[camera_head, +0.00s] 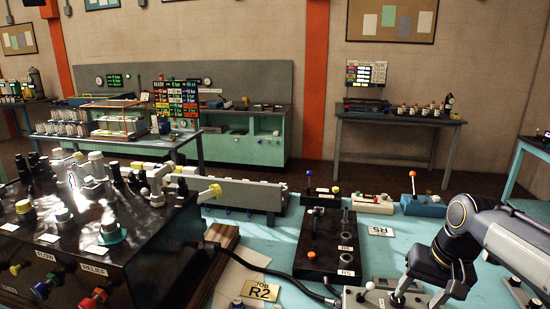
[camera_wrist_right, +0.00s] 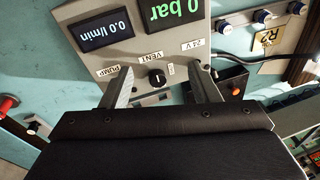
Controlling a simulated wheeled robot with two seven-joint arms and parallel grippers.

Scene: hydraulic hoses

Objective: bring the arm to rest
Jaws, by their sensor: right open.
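My right arm (camera_head: 462,240) comes in from the right edge in the head view and bends down toward the table's front. In the right wrist view my right gripper (camera_wrist_right: 161,72) is open, its two fingers apart with nothing held between them. A black selector knob (camera_wrist_right: 157,78) on a grey panel (camera_wrist_right: 185,12) shows between the fingers, near labels reading PUMP and VENT. I cannot tell whether either finger touches the panel. The panel's displays (camera_wrist_right: 107,31) read 0.0 l/min and 0 bar. My left gripper is not in view.
A black manifold block (camera_head: 120,225) with fittings and coloured knobs fills the left of the teal table (camera_head: 405,240). A black stand (camera_head: 327,245), a hose (camera_head: 285,275) and a JOB R2 plate (camera_head: 260,290) lie in the middle. Small lever boxes (camera_head: 423,205) stand behind.

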